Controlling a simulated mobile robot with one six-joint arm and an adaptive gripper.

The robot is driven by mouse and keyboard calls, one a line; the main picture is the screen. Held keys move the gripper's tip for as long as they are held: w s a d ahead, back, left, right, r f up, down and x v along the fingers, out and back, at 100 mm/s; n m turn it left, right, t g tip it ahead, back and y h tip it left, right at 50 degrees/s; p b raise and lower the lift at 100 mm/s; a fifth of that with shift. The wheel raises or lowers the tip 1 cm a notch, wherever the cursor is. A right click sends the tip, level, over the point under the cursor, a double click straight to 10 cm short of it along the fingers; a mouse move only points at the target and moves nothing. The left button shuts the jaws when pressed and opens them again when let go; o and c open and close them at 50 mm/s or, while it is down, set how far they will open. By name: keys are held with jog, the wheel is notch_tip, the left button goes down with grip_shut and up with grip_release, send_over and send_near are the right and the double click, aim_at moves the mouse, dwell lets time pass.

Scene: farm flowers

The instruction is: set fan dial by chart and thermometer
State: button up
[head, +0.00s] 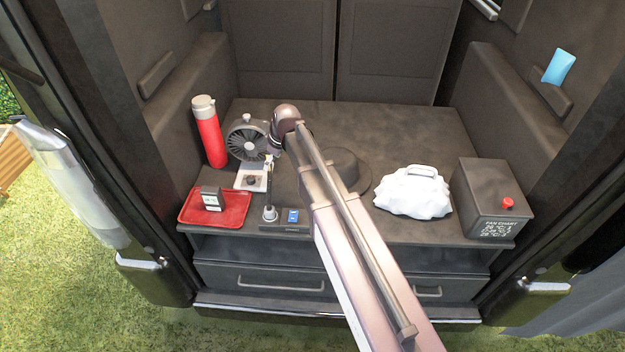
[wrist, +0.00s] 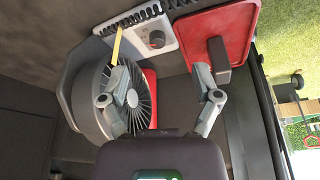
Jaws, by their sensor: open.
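The grey round fan (head: 247,142) stands at the back left of the dark deck.
A red bottle (head: 210,137) stands left of the fan. A small lever (head: 269,212) and blue switch (head: 293,216) sit at the front edge. A dark hat (head: 345,170) and white bundle (head: 414,192) lie to the right.

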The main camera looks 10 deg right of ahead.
jog(key=s+d+r+m+g+h+p, duration=0.1)
jog(key=s+d+m+h+p, duration=0.1)
jog(key=s+d+m, duration=0.5)
jog(key=s+d, duration=0.3)
jog(key=s, duration=0.3)
jog(key=shift+d+r, duration=0.15)
jog(key=shift+r, duration=0.15)
jog(key=s+d+r+m+g+h+p, duration=0.1)
jog(key=s+d+m, duration=0.3)
jog(key=s, duration=0.4)
jog(key=shift+d+r+p, duration=0.2)
jog(key=shift+d+p, duration=0.2)
jog(key=shift+p, duration=0.05)
jog(key=shift+s, duration=0.1)
dwell(1.5)
